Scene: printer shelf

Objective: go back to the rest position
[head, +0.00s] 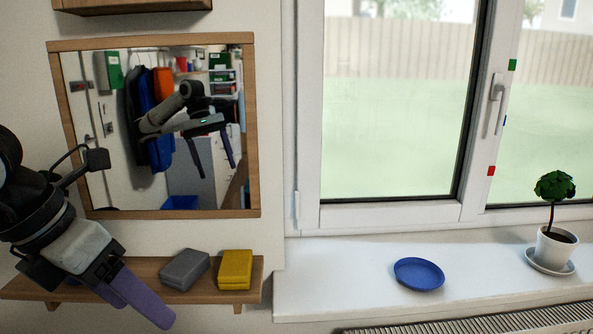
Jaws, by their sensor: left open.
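My left gripper (141,303) comes in from the left and points down to the right, with its purple fingers in front of the wooden shelf (222,297). It is open, and I see nothing held between its fingers. Its fingers cover part of the shelf's left half. A grey block (185,269) and a yellow block (235,269) lie side by side on the shelf, just right of the fingers. My right gripper does not show.
A wood-framed mirror (250,130) above the shelf reflects an arm with spread fingers. On the white windowsill (340,283) are a blue plate (419,274) and a small potted plant (555,215) on a saucer. A radiator (480,325) is below. The sill's left part is clear.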

